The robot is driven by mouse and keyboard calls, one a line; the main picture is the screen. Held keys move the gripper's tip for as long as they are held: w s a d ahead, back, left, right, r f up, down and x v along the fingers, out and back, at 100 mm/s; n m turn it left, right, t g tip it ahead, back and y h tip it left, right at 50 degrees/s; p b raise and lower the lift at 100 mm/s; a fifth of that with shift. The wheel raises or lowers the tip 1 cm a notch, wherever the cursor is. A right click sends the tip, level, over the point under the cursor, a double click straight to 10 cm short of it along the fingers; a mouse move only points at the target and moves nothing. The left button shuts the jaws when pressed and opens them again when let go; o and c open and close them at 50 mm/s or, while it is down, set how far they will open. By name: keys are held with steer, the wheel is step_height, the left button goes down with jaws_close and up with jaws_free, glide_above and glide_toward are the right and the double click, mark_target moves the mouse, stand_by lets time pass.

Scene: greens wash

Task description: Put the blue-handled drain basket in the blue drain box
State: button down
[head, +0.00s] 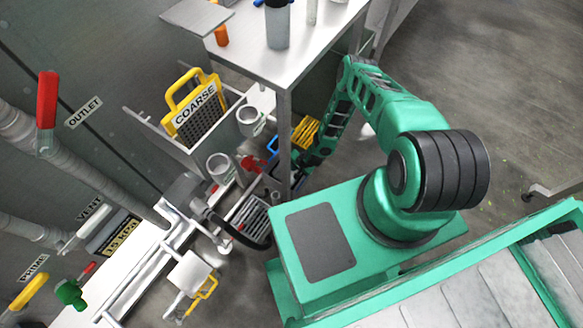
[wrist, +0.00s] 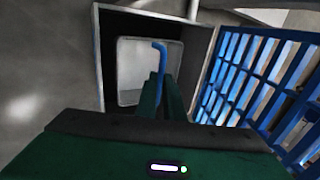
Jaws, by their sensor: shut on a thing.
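In the wrist view my gripper (wrist: 163,95) has its green fingers shut on a thin blue handle (wrist: 161,58), whose bent top stands above the fingertips. The basket body under this handle is hidden or cannot be told apart from the grey shapes behind. A blue slatted lattice (wrist: 262,75) stands to the right of my fingers, apart from them; whether it is part of the blue drain box I cannot tell. In the head view a small blue patch (head: 269,141) shows beside the table leg, near the end of my arm. My fingertips are not clear there.
A grey open-fronted frame (wrist: 103,50) with a pale panel stands behind the handle. In the head view a yellow grid piece (head: 305,131), a metal table (head: 300,40) with a leg (head: 284,130), and a yellow-handled COARSE basket (head: 194,108) crowd the arm. Open floor (head: 470,85) lies right.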

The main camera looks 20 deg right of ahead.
steer(key=shift+w+a+f, duration=0.1)
steer(key=shift+w+f, duration=0.05)
steer(key=shift+f, duration=0.35)
steer(key=c, duration=1.9)
jaws_free()
steer(key=shift+o, duration=0.2)
steer(key=v, duration=1.2)
